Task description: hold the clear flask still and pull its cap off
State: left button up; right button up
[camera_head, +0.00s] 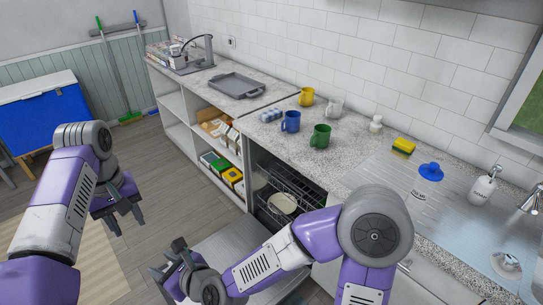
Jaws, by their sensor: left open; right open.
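No flask with a cap can be made out for certain. A small bluish-clear object (271,115) lies on the counter left of the mugs, and it is too small to tell if it is the flask. A small whitish piece (376,123) stands right of the green mug, also unclear. My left gripper (128,226) is open and empty over the floor at the left. My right gripper (166,258) is open and empty, low in front of the open dishwasher. Both are far from the counter objects and touch nothing.
Yellow (306,97), blue (290,121), green (320,136) and whitish (335,106) mugs stand on the counter. A grey tray (237,86) lies farther left. A sponge (403,147), blue-topped item (430,171) and soap bottle (482,187) are near the sink. The open dishwasher (290,192) sits below.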

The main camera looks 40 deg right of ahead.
aim_at(422, 190)
jog(key=z, duration=4.25)
jog(key=k, duration=0.7)
jog(key=u, duration=1.4)
jog(key=i, duration=1.7)
jog(key=u, duration=0.05)
